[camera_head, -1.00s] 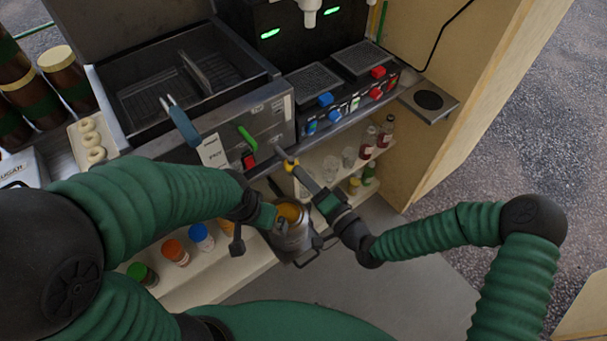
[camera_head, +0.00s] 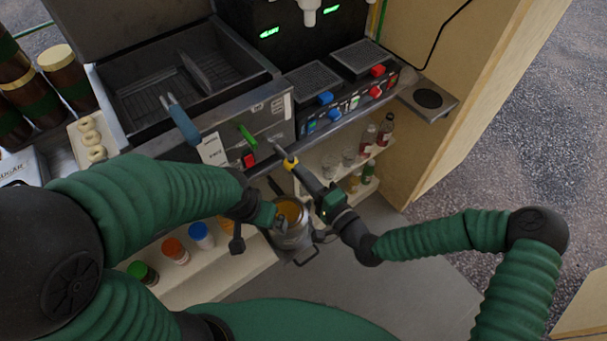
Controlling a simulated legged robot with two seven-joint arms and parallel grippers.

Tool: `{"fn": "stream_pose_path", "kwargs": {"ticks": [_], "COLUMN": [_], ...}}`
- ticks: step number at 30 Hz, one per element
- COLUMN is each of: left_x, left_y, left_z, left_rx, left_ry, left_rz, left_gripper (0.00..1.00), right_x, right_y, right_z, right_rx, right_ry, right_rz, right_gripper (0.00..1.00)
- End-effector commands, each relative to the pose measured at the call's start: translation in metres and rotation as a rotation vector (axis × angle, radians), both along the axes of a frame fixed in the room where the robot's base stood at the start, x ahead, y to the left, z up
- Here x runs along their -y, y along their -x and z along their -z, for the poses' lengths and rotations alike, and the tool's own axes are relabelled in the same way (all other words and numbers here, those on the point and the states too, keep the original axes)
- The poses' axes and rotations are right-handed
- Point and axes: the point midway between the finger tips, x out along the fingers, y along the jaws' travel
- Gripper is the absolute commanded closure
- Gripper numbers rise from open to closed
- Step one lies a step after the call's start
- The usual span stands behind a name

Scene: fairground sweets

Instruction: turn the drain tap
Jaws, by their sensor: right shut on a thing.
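The drain tap (camera_head: 290,163) shows as a short grey pipe with a yellow part, at the front of the fryer (camera_head: 262,108) below its control panel. My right gripper (camera_head: 297,170) is shut on the tap's yellow part, reaching in from the lower right; its fingers partly hide the tap. Below the tap stands a metal pot (camera_head: 292,240) with yellow-orange contents. My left gripper (camera_head: 268,213) is at the pot's left rim, and its fingers are too small and dark to show whether they are open or shut.
A blue-handled basket (camera_head: 183,122) hangs in the fryer. A green handle (camera_head: 247,136) and a red switch (camera_head: 249,160) are close left of the tap. Bottles (camera_head: 368,140) stand on the right shelf, and colour-capped jars (camera_head: 174,250) on the lower left one.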

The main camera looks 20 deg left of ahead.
Motion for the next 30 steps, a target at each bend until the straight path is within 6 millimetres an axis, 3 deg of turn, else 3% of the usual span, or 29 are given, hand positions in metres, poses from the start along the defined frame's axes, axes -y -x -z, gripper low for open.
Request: {"fn": "stream_pose_path", "kwargs": {"ticks": [5, 6, 9, 20, 23, 30], "left_x": [0.0, 0.0, 0.0, 0.0, 0.0, 0.0], "left_y": [0.0, 0.0, 0.0, 0.0, 0.0, 0.0], "left_z": [0.0, 0.0, 0.0, 0.0, 0.001, 0.003], "left_rx": [0.0, 0.0, 0.0, 0.0, 0.0, 0.0], "left_ry": [0.0, 0.0, 0.0, 0.0, 0.0, 0.0], "left_rz": [0.0, 0.0, 0.0, 0.0, 0.0, 0.0], "left_gripper": [0.0, 0.0, 0.0, 0.0, 0.0, 0.0], "right_x": [0.002, 0.002, 0.002, 0.004, 0.016, 0.069], "right_y": [-0.003, -0.003, -0.002, 0.003, 0.011, 0.052], "right_z": [0.002, 0.002, 0.002, 0.001, 0.001, 0.002], "right_rx": [-0.003, -0.003, -0.002, 0.0, -0.001, -0.004], "right_ry": [0.003, 0.004, 0.004, 0.003, 0.003, 0.002], "right_rz": [0.008, 0.008, 0.006, 0.002, 0.003, 0.007], "right_gripper": [1.0, 0.8, 0.67, 0.67, 0.67, 0.67]}}
